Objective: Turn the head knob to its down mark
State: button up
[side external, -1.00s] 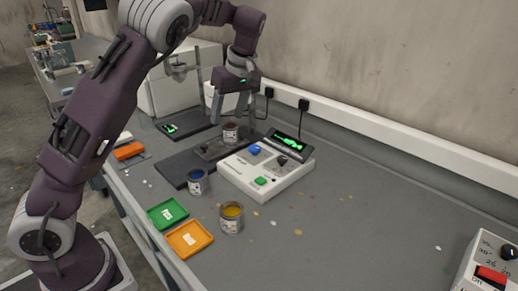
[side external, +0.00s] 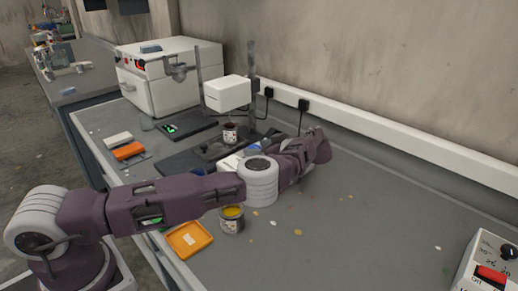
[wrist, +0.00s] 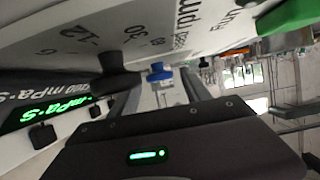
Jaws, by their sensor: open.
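In the wrist view my gripper (wrist: 160,88) is open and empty, low beside the tilted-looking face of the white control box (wrist: 120,25). A blue knob (wrist: 158,72) shows between its two fingers, apart from them as far as I can see. A black knob (wrist: 118,77) with numbers around it is nearer, by the left finger. I cannot read which knob is the head knob, nor its down mark. In the side view my arm covers most of the control box (side external: 230,162) and hides my gripper. The white head (side external: 227,93) stands on its post behind.
A yellow paint can (side external: 231,220) and an orange tray (side external: 188,238) are in front of the arm. A white cabinet (side external: 160,75) stands at the back, and another control box (side external: 490,265) at the right.

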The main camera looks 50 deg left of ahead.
grip_shut()
jog(key=shift+s, duration=0.1)
jog(key=m+t, duration=0.3)
jog(key=shift+s+h, duration=0.3)
jog(key=m+t, duration=0.1)
jog(key=m+t+h, duration=0.1)
jog(key=m+t, duration=0.1)
jog(key=m+t+h, duration=0.1)
jog(key=t, duration=0.1)
jog(key=shift+s+a+m, duration=0.25)
jog(key=shift+s+m, duration=0.05)
jog(key=shift+s, duration=0.1)
jog(key=m+t+h, duration=0.3)
jog(key=m+h, duration=0.1)
jog(key=shift+s+a, duration=0.25)
jog(key=shift+a, duration=0.15)
jog(key=shift+a+m+t+h, duration=0.2)
jog(key=shift+m+t+h, duration=0.8)
jog(key=shift+m+h, duration=0.6)
jog(key=shift+r+h, duration=0.1)
jog(key=shift+h, duration=0.2)
